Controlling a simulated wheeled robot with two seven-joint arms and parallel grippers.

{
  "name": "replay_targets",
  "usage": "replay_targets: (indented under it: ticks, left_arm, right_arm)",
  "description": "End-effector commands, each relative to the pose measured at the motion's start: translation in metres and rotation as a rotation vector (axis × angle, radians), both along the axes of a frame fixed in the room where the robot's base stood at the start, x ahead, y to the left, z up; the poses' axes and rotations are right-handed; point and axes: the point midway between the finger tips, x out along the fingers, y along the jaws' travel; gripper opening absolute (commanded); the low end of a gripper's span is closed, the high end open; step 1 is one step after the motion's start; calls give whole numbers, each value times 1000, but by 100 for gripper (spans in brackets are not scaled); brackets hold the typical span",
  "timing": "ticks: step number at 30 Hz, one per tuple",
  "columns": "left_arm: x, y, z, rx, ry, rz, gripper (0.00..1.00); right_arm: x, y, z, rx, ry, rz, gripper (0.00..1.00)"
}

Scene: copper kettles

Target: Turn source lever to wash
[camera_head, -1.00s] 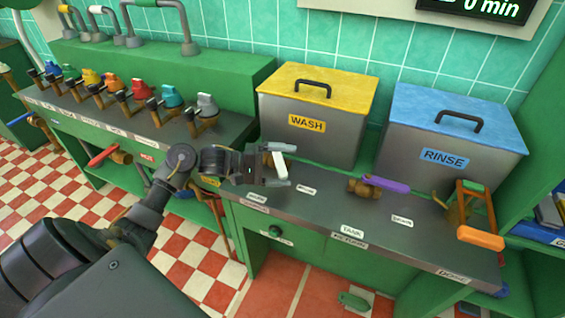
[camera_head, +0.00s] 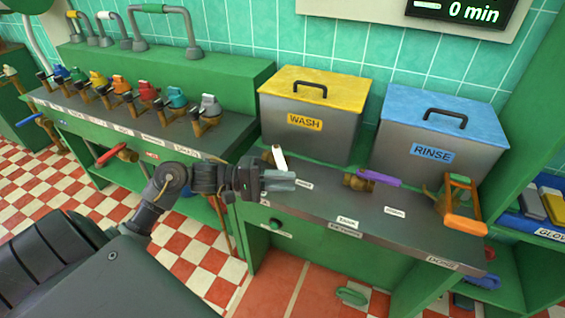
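A short white lever (camera_head: 279,157) on a brass valve stands on the grey counter in front of the wash tank. It leans a little; its lower end is close to or behind my gripper, and much of its valve is hidden. Small labels lie beside it, too small to read surely. My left gripper (camera_head: 281,181) is just in front of and below the white lever, its fingers together and pointing right. Nothing shows between them; whether they touch the lever I cannot tell. The wash tank (camera_head: 341,132) has a yellow lid. My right gripper is not in view.
A purple-handled valve (camera_head: 373,177) and an orange-handled one (camera_head: 464,224) stand further right on the counter (camera_head: 400,232). The blue-lidded rinse tank (camera_head: 432,154) is behind them. Several coloured taps (camera_head: 146,93) line the left counter. A red-handled valve (camera_head: 112,154) is below.

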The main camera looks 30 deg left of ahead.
Motion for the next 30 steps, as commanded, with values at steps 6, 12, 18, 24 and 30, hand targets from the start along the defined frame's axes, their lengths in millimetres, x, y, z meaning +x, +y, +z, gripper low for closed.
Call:
replay_targets:
  ticks: [6,12,18,24,30]
  left_arm:
    - [11,-21,-58,-129,11,290,22]
    - [31,23,-87,-94,-27,717,22]
    - [39,79,-91,-1,-49,998,22]
    - [39,94,-94,72,-59,1054,22]
    - [53,94,-93,69,-62,1053,22]
  right_arm:
    - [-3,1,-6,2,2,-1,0]
    - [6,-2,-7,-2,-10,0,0]
    - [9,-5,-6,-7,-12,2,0]
    - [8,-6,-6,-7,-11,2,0]
    - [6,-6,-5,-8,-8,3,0]
